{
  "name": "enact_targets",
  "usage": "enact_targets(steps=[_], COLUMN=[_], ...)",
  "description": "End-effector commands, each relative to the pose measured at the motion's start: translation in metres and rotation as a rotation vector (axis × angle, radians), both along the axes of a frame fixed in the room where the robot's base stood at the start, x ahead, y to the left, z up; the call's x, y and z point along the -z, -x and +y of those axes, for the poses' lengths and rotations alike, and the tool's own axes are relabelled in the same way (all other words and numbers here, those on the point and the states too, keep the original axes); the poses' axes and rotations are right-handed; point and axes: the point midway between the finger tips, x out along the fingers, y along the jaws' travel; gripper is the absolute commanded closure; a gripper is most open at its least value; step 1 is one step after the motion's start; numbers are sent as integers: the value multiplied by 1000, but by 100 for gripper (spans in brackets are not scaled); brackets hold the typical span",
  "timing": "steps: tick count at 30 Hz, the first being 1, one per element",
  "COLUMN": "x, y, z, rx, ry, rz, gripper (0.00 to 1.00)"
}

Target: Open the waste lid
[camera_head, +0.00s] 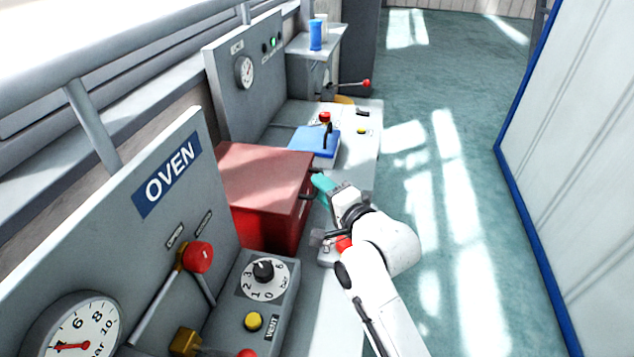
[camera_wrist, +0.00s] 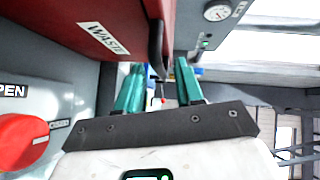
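The red waste box (camera_head: 268,218) stands beside the oven panel in the head view, and its lid (camera_head: 262,165) lies flat and shut on top. In the wrist view its red face with the WASTE label (camera_wrist: 103,38) fills the upper left. A dark handle (camera_wrist: 156,45) juts from that face. My gripper (camera_head: 322,187) is at the right side of the box in the head view. In the wrist view the teal fingers of my gripper (camera_wrist: 159,82) are apart, with the handle's end showing in the gap between them. I cannot tell whether either finger touches it.
The oven panel (camera_head: 170,180) with red lever and dial is nearer. A blue plate (camera_head: 316,141) with a dark handle lies beyond the box. A red knob (camera_wrist: 22,143) is at the lower left of the wrist view. The floor (camera_head: 440,180) right of the counter is clear.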

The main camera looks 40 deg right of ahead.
Motion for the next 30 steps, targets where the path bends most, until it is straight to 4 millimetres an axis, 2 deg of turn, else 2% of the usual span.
enact_targets(steps=[3,6,17,28,30], x=[2,3,4,6,6], y=[-16,-23,-27,-27,-26], z=[-3,-4,-4,-4,-4], rx=[0,0,-1,0,0], ry=[0,0,0,-1,-1], rz=[0,0,0,4,5], gripper=[64,64,64,98,100])
